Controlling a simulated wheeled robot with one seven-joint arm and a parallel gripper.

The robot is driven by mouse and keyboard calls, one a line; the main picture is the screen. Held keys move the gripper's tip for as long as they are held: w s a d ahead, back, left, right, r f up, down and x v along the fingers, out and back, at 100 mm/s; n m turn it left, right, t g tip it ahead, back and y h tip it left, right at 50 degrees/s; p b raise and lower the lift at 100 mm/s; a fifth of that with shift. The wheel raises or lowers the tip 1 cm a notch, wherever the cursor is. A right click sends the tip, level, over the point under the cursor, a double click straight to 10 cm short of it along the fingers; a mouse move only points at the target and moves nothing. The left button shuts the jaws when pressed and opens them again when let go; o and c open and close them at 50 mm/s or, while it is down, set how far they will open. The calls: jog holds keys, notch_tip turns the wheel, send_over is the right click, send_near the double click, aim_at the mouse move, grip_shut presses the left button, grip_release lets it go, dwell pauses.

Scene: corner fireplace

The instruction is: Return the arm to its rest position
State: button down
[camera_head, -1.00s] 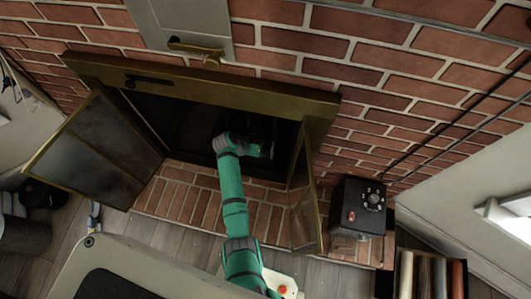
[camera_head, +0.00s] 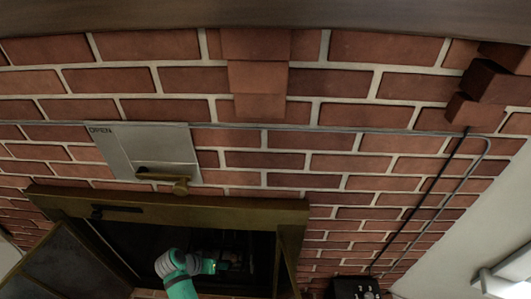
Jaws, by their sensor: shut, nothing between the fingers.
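My green arm (camera_head: 180,287) reaches up from the bottom edge into the dark opening of the brass-framed fireplace. Its grey wrist joint (camera_head: 172,262) is bent to the right. My gripper (camera_head: 228,265) is a dim shape inside the opening, beside a small green light. It is shut, and nothing shows held in it. The shadow hides most of its fingers. The lower part of the arm is out of view.
The fireplace frame (camera_head: 250,207) runs close above my arm. A glass door (camera_head: 50,265) stands open at the left. A metal damper panel (camera_head: 140,150) with a brass handle is above. A black box (camera_head: 353,288) is at lower right.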

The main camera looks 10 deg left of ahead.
jog(key=s+d+f+n+t+y, duration=0.1)
jog(key=d+f, duration=0.2)
jog(key=d, duration=0.3)
jog(key=s+d+f+t+y, duration=0.1)
jog(key=d+f, duration=0.2)
jog(key=d, duration=0.2)
jog(key=s+d+r+n+t+y, duration=0.1)
jog(key=s+d+r+t+y, duration=0.2)
jog(key=s+d, duration=0.85)
jog(key=s+r+t, duration=0.2)
jog(key=s+r, duration=0.3)
jog(key=r, duration=0.3)
jog(key=s+d+r+m+t, duration=0.1)
jog(key=s+r, duration=0.5)
jog(key=r, duration=0.3)
jog(key=s+r+m+t, duration=0.1)
jog(key=s+r+t, duration=0.1)
jog(key=s+r, duration=0.3)
notch_tip(320, 180, up, 4)
jog(key=shift+s+d+f+t, duration=0.1)
jog(key=shift+s+d+t, duration=0.15)
jog(key=shift+d+t, duration=0.1)
